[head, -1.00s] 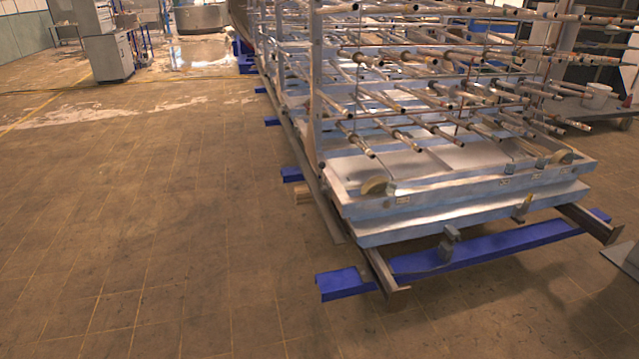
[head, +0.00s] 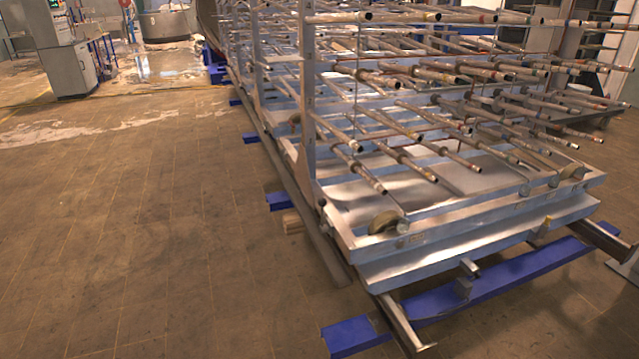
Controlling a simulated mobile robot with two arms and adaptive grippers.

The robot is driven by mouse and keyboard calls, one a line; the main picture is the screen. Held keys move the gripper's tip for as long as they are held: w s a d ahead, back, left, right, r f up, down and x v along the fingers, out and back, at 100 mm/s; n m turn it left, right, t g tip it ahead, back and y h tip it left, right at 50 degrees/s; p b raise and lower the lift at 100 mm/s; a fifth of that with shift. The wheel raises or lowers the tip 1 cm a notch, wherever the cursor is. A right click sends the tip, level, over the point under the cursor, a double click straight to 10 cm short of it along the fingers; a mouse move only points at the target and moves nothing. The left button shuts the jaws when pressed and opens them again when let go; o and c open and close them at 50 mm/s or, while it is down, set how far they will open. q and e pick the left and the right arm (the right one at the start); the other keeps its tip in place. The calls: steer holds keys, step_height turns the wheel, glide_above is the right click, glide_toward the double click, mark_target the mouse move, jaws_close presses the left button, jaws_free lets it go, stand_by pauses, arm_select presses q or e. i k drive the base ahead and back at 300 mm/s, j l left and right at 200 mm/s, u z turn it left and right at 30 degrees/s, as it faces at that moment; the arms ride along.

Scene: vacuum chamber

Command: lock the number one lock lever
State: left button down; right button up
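A long metal rack cart (head: 440,240) with rows of pipes stands on rails at the right. A small grey metal lever-like bracket (head: 466,278) stands at the front of the cart, at the blue cross beam (head: 500,289). A smaller yellowish lever-like piece (head: 543,227) sits at the cart's front edge, further right. I see no number on either piece and cannot tell which one is the number one lock lever, or whether either is locked. Neither of my grippers is in view.
The tiled floor (head: 150,240) left of the cart is open. Blue beam ends (head: 280,201) and a wooden block (head: 292,221) stick out along the left rail. The front rail end (head: 405,325) juts toward me. A grey cabinet (head: 68,65) stands at the back left.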

mark_target(323, 229)
steer(key=i+j+z, duration=0.2)
steer(key=i+j, duration=0.4)
steer(key=i+j+z, duration=0.25)
steer(key=i+j, duration=0.35)
steer(key=j, duration=0.2)
